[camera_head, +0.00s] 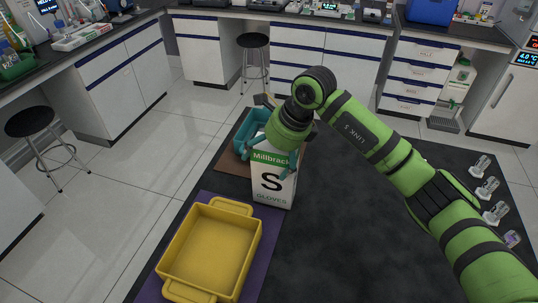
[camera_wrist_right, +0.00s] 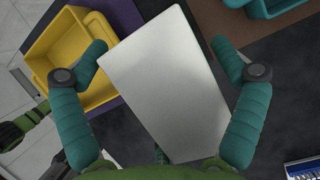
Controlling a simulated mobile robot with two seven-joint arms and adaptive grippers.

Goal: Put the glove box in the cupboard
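The glove box (camera_head: 272,187), white with a green band and a large black S, stands upright on the dark table between two tubs. The right wrist view looks down on its plain pale top (camera_wrist_right: 165,85). My right gripper (camera_head: 283,158) is over the box from above, its teal fingers on two opposite sides. In the wrist view the fingers (camera_wrist_right: 160,50) straddle the box, with a gap at the right fingertip; the left fingertip is close to a corner. My left gripper is not recognisable in either view. White cupboards (camera_head: 122,82) stand under the benches, doors shut; which one is meant is unclear.
A yellow tub (camera_head: 168,243) sits on a purple mat left of the box. A teal tub (camera_head: 240,132) sits on a brown mat (camera_head: 232,160) behind it. Several small clear items (camera_head: 487,188) line the table's right edge. Black stools (camera_head: 30,122) stand on the open floor.

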